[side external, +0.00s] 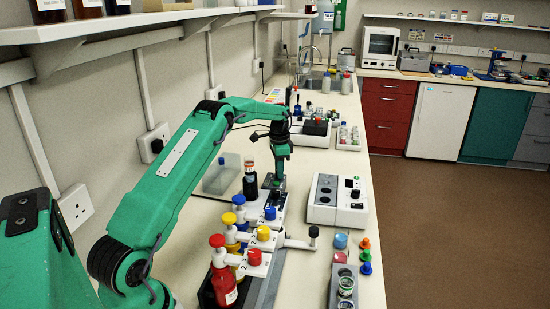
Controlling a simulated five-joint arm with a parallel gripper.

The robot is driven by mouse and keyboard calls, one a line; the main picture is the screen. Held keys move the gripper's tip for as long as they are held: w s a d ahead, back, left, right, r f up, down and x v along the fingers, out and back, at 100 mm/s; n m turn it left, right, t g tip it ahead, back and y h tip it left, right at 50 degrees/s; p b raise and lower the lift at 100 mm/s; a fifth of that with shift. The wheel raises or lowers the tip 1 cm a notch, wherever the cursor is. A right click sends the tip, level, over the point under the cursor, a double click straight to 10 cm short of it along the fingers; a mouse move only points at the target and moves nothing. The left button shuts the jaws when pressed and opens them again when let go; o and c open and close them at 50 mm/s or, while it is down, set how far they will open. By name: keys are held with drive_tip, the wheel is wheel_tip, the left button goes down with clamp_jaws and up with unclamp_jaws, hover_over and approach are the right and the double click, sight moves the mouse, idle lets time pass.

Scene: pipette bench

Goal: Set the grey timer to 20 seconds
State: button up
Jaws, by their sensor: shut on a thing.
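My gripper (275,186) points down at the middle of the bench, beside a dark bottle. A small dark grey, flat-looking thing (266,181) shows right at its fingertips and seems to be the grey timer. My gripper appears shut on it, but the fingertips are small and dark here. The timer's dial, its marks and its setting cannot be read in this view.
A dark bottle (250,182) stands just left of my gripper. Pump bottles with red, yellow and blue tops (232,265) stand in front. A white box with a knob (338,200) is to the right. A clear tub (221,176) sits by the wall.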

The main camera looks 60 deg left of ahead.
idle(0.3)
drive_tip(key=o, duration=1)
drive_tip(key=shift+r, duration=0.15)
wheel_tip(320, 180, up, 7)
drive_tip(key=shift+r, duration=0.3)
